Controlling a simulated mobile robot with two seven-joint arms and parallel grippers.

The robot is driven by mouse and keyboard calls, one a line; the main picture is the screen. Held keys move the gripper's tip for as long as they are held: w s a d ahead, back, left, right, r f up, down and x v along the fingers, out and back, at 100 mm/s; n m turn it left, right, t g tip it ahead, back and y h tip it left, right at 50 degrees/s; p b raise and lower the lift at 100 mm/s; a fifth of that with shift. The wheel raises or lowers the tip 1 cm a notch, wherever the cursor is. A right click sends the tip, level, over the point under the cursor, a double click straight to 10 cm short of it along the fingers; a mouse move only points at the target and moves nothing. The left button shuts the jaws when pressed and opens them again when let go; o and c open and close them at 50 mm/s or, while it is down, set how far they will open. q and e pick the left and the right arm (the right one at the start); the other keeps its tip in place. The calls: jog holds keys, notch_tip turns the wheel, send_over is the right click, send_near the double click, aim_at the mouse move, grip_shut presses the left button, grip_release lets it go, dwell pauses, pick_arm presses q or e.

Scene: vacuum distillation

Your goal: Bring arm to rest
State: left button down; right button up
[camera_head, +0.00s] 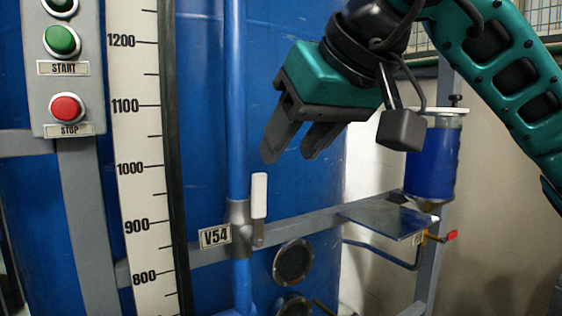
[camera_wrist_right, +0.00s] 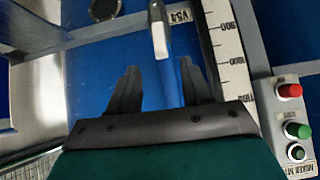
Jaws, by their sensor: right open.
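My right gripper (camera_head: 290,147) is teal with dark fingers. It is open and empty, up and to the right of the V54 valve. The valve's white handle (camera_head: 259,195) stands upright beside the blue pipe (camera_head: 236,110), below the fingertips and apart from them. In the right wrist view my open fingers (camera_wrist_right: 165,90) point toward the same white handle (camera_wrist_right: 159,35), with a gap between. The V54 label (camera_head: 215,236) is left of the valve body. My left gripper is not in view.
A control box with a green START button (camera_head: 61,40) and red STOP button (camera_head: 66,108) is at the left. A white scale (camera_head: 135,190) stands beside it. A blue-filled vessel (camera_head: 433,160) and a metal plate (camera_head: 390,221) are at the right. A large blue tank (camera_head: 205,80) is behind.

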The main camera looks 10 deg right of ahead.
jog(key=shift+s+d+r, duration=0.1)
jog(key=shift+s+r, duration=0.1)
